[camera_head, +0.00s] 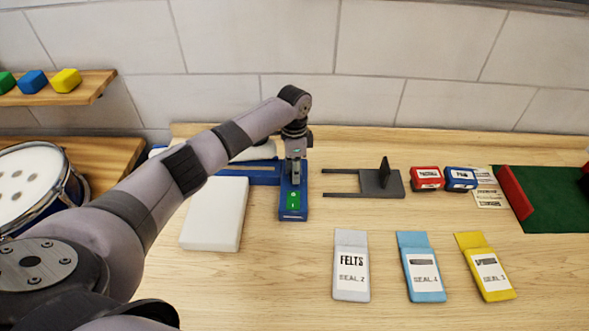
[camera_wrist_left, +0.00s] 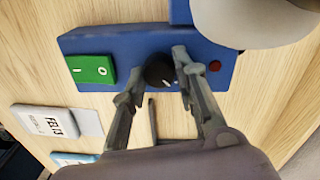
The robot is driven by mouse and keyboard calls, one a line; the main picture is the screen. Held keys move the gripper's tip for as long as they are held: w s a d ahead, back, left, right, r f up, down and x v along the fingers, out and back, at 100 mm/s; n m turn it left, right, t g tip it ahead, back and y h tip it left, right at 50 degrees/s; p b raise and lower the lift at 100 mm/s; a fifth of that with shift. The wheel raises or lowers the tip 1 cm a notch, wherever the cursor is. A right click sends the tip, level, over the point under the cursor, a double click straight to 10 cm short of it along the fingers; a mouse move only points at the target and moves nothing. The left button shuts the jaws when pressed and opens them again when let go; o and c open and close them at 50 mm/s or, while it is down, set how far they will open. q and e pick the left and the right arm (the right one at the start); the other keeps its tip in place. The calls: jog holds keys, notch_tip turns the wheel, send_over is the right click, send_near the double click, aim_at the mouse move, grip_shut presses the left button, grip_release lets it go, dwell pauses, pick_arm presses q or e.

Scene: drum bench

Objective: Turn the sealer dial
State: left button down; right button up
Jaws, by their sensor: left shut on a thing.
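The blue sealer (camera_head: 265,180) stands on the bench, and its control box (camera_head: 292,214) points toward the front. In the left wrist view, the sealer (camera_wrist_left: 128,47) carries a round black dial (camera_wrist_left: 158,72) with a pale pointer mark. My left gripper (camera_head: 296,180) is over the control box and hides the dial in the head view. In the left wrist view, the fingers of my left gripper (camera_wrist_left: 159,64) are shut on the dial, one on each side. A green switch (camera_wrist_left: 92,69) and a small red button or lamp (camera_wrist_left: 214,66) flank the dial. My right gripper is not in view.
Three packets, white (camera_head: 351,240), light blue (camera_head: 417,240) and yellow (camera_head: 473,243), lie at the front right with seal labels. A white block (camera_head: 215,214) lies left of the sealer. A dark forked stand (camera_head: 380,183) and red (camera_head: 426,178) and blue (camera_head: 460,178) boxes are to its right.

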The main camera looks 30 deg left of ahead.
pick_arm(q)
jog(key=shift+w+r, duration=0.1)
dwell(0.5)
jog(key=c, duration=1.5)
grip_release()
jog(key=shift+c, duration=0.2)
notch_tip(320, 180, up, 12)
jog(key=shift+w, duration=0.25)
jog(key=shift+a, duration=0.15)
